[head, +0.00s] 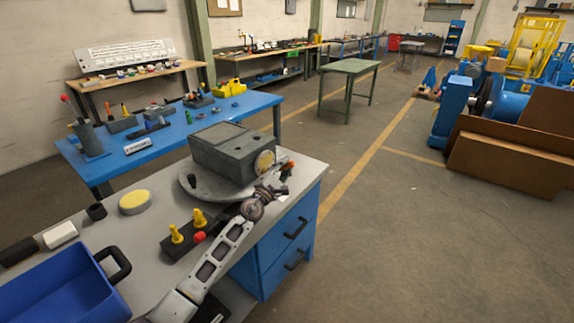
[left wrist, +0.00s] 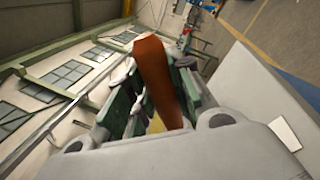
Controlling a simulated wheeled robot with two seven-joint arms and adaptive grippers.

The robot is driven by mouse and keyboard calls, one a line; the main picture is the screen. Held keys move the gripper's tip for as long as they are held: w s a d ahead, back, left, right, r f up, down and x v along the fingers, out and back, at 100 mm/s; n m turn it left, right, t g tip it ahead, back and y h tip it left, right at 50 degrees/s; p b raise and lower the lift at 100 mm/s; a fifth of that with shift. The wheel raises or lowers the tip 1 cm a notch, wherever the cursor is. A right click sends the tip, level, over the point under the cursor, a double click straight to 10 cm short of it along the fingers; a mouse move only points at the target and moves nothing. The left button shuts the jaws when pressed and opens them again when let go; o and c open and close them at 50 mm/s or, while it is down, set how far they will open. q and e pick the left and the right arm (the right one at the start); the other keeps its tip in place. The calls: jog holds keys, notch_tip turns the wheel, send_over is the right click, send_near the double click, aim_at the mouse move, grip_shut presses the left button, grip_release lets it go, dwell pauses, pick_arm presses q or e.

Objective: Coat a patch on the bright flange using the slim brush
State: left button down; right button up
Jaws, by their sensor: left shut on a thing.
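A dark grey housing (head: 228,150) stands on a round grey plate (head: 200,187) on the workbench. The bright flange (head: 264,161), a pale yellowish disc, is on the housing's right-hand face. My left gripper (head: 276,187) is just in front of and below the flange at the bench's right side. It is shut on the slim brush, whose reddish-brown handle (left wrist: 160,85) stands between the fingers in the left wrist view. A small brown end of the handle (head: 289,165) shows in the head view. The bristles are hidden, so I cannot tell whether they touch the flange. My right gripper is out of view.
A dark block with yellow pegs (head: 187,236) and a red knob sits left of my arm. A yellow-topped round tin (head: 135,202), a black cup (head: 96,211) and a blue bin (head: 65,285) are further left. A blue table (head: 240,103) stands behind.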

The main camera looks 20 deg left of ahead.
pick_arm(q)
jog(key=shift+s+a, duration=0.3)
jog(key=shift+s, duration=0.45)
jog(key=s+d+p, duration=0.2)
jog(key=d+p, duration=0.1)
jog(key=d, duration=0.2)
jog(key=shift+d, duration=0.35)
dwell(0.3)
jog(key=shift+d, duration=0.1)
jog(key=shift+s+d+p, duration=0.25)
jog(key=shift+d+p, duration=0.15)
jog(key=shift+d, duration=0.25)
jog(key=shift+s+d+p, duration=0.25)
jog(key=shift+d+p, duration=0.1)
jog(key=shift+d, duration=0.3)
jog(key=shift+w+a+f, duration=0.1)
jog(key=shift+a, duration=0.05)
dwell(0.3)
